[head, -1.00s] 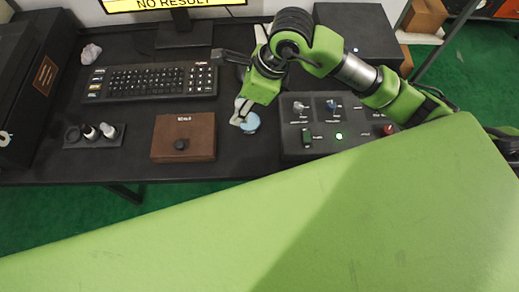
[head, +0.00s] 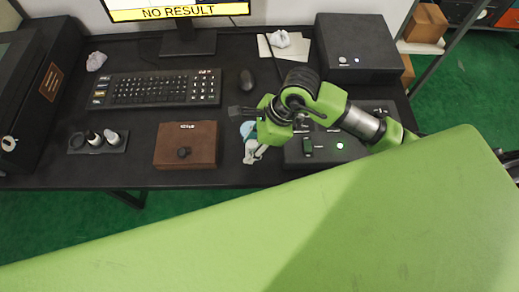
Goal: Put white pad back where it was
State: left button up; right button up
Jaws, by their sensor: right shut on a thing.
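My right gripper (head: 252,152) is low over the desk's front part, between the brown box and the black control box. It is shut on a small pale thing, which looks like the white pad; the fingers hide most of it and its outline is unclear. A light blue round piece (head: 247,128) lies on the desk just behind the fingertips, partly covered by my wrist. I cannot tell whether the held thing touches the desk. My left gripper is not in view.
A brown box (head: 200,145) with a black knob stands left of the gripper, and a control box (head: 330,155) stands right. A small holder (head: 110,148) with bottles, a keyboard (head: 150,90), a mouse (head: 247,80) and pale sheets with a crumpled piece (head: 268,47) are around.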

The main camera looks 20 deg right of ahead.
jog(key=shift+d+f, duration=0.9)
jog(key=shift+f, duration=0.15)
jog(key=shift+d+f+p, duration=0.15)
jog(key=shift+f+p, duration=0.2)
jog(key=shift+f, duration=0.6)
jog(key=shift+d+f+p, duration=0.1)
jog(key=shift+f+p, duration=0.2)
jog(key=shift+f, duration=0.6)
jog(key=o, duration=1.1)
jog(key=shift+f, duration=0.1)
jog(key=shift+c, duration=0.2)
jog(key=b+v, duration=0.1)
jog(key=v, duration=1.1)
jog(key=shift+s, duration=0.1)
